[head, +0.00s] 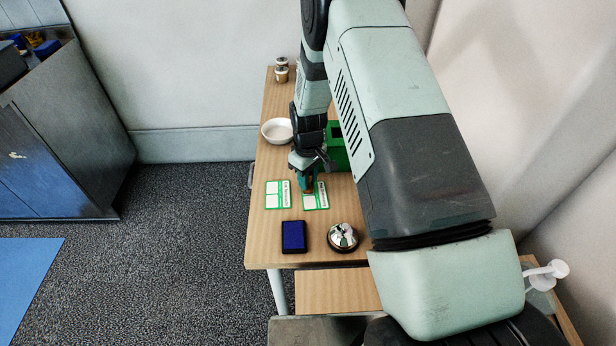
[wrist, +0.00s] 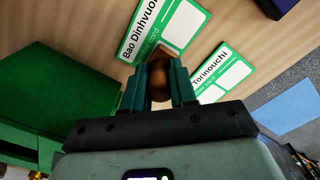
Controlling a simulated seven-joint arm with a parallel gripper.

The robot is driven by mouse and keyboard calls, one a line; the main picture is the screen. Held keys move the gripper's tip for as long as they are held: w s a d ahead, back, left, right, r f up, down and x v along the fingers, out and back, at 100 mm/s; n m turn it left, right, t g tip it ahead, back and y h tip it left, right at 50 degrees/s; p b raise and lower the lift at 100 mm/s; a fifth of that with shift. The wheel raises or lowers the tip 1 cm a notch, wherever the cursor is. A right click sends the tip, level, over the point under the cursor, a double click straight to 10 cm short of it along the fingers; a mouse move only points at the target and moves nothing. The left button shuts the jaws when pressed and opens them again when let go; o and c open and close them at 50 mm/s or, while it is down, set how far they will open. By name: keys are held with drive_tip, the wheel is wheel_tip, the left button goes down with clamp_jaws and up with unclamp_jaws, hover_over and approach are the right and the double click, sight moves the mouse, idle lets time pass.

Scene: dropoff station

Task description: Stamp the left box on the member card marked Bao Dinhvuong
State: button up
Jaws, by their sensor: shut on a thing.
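My gripper (head: 308,187) is shut on a brown wooden stamp (wrist: 161,82), whose rounded handle sits between the fingers in the wrist view. The stamp's lower end is at the edge of the white and green member card marked Bao Dinhvuong (wrist: 150,38). I cannot tell whether it touches the card. In the head view this is the right-hand card (head: 316,198), partly hidden by my gripper. A second card, ending in "Torinouchi" (wrist: 222,75), lies beside it; it is the left card in the head view (head: 278,195). The gripper hides part of the Bao card's boxes.
A dark blue ink pad (head: 293,237) and a round silver bell-like object (head: 342,237) lie near the table's front edge. A green box (head: 337,150) stands behind the cards at right. A white bowl (head: 277,131) and small jars (head: 281,72) stand farther back.

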drive_tip(key=shift+r, duration=3.5)
